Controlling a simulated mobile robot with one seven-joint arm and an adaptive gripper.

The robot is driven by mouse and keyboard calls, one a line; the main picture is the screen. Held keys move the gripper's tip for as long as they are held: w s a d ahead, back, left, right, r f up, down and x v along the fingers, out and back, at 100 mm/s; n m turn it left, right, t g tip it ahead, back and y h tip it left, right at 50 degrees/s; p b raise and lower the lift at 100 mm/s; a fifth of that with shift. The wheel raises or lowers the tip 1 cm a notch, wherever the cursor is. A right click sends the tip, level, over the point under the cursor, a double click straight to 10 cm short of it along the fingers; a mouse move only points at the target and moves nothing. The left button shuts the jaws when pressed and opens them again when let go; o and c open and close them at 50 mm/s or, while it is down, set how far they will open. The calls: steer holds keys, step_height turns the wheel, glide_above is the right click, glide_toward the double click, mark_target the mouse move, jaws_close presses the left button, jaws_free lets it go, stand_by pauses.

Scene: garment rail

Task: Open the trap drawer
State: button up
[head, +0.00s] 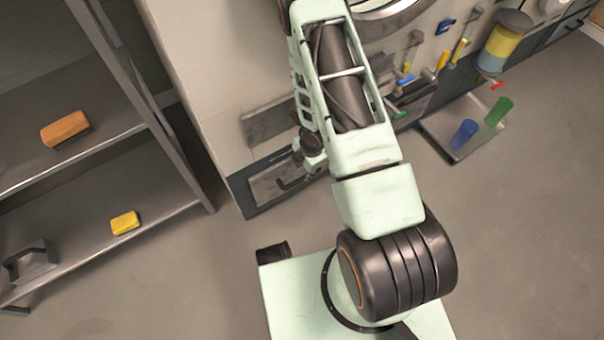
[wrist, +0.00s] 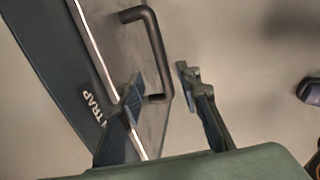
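The trap drawer shows in the wrist view as a grey front panel (wrist: 112,30) beside a dark strip lettered "TRAP" (wrist: 90,103). Its black bar handle (wrist: 154,42) stands out from the panel. My gripper (wrist: 160,83) is open, with one finger on each side of the handle's lower end; I cannot tell whether either finger touches it. In the head view the drawer front (head: 268,188) is low on the cabinet, with my gripper (head: 311,163) close to it and covering part of it. The drawer looks shut.
A metal shelf rack (head: 165,215) stands at the left, holding an orange block (head: 65,129) and a yellow block (head: 125,223). At the right, a tray (head: 462,112) holds a blue cup (head: 464,134) and a green cup (head: 498,111). Floor in front of the drawer is clear.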

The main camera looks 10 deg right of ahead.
mark_target(302, 178)
steer(key=f, duration=0.2)
steer(key=f+b, duration=0.1)
steer(key=f, duration=0.1)
steer(key=w+f+b, duration=0.1)
steer(key=f, duration=0.1)
steer(key=shift+a+f, duration=0.15)
steer(key=shift+f, duration=0.2)
jaws_close()
